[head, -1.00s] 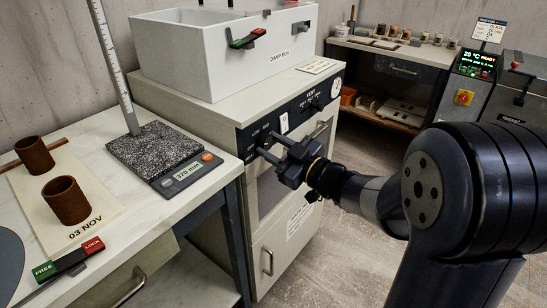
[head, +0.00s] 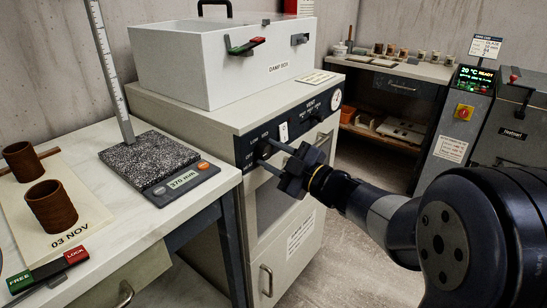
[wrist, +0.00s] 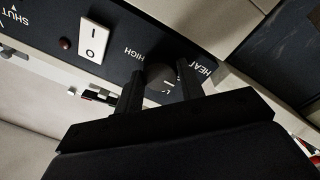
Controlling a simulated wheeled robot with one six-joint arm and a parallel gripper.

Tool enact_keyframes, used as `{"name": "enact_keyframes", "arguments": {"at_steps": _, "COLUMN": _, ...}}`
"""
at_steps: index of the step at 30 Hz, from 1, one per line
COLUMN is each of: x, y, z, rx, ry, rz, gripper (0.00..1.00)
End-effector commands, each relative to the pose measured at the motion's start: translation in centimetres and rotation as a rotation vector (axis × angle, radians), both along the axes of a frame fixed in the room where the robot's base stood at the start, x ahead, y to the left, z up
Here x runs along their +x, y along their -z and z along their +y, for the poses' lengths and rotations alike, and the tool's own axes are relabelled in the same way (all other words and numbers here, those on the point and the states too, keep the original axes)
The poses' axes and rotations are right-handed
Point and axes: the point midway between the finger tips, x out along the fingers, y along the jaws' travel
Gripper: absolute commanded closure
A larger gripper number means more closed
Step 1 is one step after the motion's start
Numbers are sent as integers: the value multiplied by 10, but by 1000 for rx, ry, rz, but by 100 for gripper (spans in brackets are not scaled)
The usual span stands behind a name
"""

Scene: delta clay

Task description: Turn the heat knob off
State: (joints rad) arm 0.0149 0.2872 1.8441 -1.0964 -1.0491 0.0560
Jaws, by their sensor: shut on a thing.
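The heat knob (wrist: 160,76) is a dark round knob on the black control panel, beside the printed words HEAT and HIGH in the wrist view. A short pale mark shows on it, and another label there is partly hidden. My gripper (wrist: 162,84) has one finger on each side of the knob and is shut on it. In the head view my gripper (head: 264,153) reaches the left end of the panel (head: 244,150) from the right; its fingers largely hide the knob there. The knob's exact setting cannot be told.
A white rocker switch (wrist: 93,39) marked I and O sits close beside the knob. The damp box (head: 190,70) stands on the cabinet above. At left, a bench holds a height gauge (head: 150,165) and two brown clay cylinders (head: 52,205). Floor is open behind my arm.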

Motion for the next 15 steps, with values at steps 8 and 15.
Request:
{"name": "enact_keyframes", "arguments": {"at_steps": 8, "x": 0, "y": 0, "z": 0, "rx": -2, "ry": -1, "rz": -1, "gripper": 61}}
{"name": "enact_keyframes", "arguments": {"at_steps": 15, "x": 0, "y": 0, "z": 0, "rx": 0, "ry": 0, "rz": 0, "gripper": 42}}
